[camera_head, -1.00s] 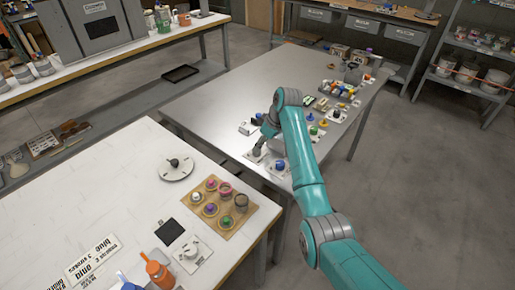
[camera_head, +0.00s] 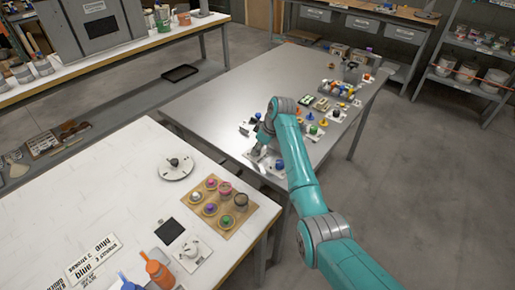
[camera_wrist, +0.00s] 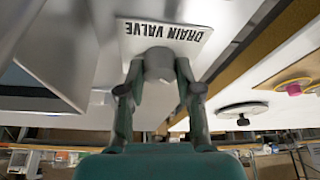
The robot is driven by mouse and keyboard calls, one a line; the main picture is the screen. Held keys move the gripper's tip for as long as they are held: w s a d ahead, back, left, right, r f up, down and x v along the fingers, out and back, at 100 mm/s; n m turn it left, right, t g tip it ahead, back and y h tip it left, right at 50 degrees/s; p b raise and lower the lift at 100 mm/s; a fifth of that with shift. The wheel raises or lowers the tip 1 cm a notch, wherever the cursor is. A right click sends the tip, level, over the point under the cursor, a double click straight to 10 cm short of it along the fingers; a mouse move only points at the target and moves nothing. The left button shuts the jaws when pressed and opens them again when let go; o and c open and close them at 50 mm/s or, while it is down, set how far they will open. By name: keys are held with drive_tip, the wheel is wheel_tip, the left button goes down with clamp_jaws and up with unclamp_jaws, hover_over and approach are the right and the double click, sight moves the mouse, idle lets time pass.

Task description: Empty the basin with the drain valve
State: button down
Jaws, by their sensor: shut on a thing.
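The drain valve is a grey knob (camera_wrist: 158,66) on a white plate (camera_wrist: 200,36) lettered DRAIN VALVE in the wrist view. My gripper (camera_wrist: 160,74) has one finger on each side of the knob and is shut on it. In the head view my gripper (camera_head: 259,151) is low at the near edge of the metal table (camera_head: 225,100), partly hidden by my arm. I cannot make out the basin or its contents clearly in either view.
Several colorant pots and small fixtures stand right of my arm on the metal table. A nearer white table (camera_head: 110,190) holds a round dial (camera_head: 176,168) and a tan rack (camera_head: 240,218) of pots. The metal table's back left is clear.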

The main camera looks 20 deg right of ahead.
drive_tip(key=shift+m, duration=0.4)
drive_tip(key=m+t+h, duration=0.1)
drive_tip(key=m, duration=0.2)
drive_tip(key=shift+a+m, duration=0.1)
drive_tip(key=shift+m, duration=0.3)
drive_tip(key=m+h, duration=0.2)
drive_tip(key=m, duration=0.2)
drive_tip(key=shift+a, duration=0.1)
drive_tip(key=m+h, duration=0.1)
drive_tip(key=m, duration=0.4)
drive_tip(key=shift+a+h, duration=0.1)
drive_tip(key=shift+h, duration=0.3)
drive_tip(key=shift+m+g+h, duration=0.3)
drive_tip(key=shift+m+h, duration=0.3)
drive_tip(key=shift+m, duration=1.2)
drive_tip(key=shift+f, duration=0.1)
drive_tip(key=c, duration=0.8)
unclamp_jaws()
drive_tip(key=shift+o, duration=0.2)
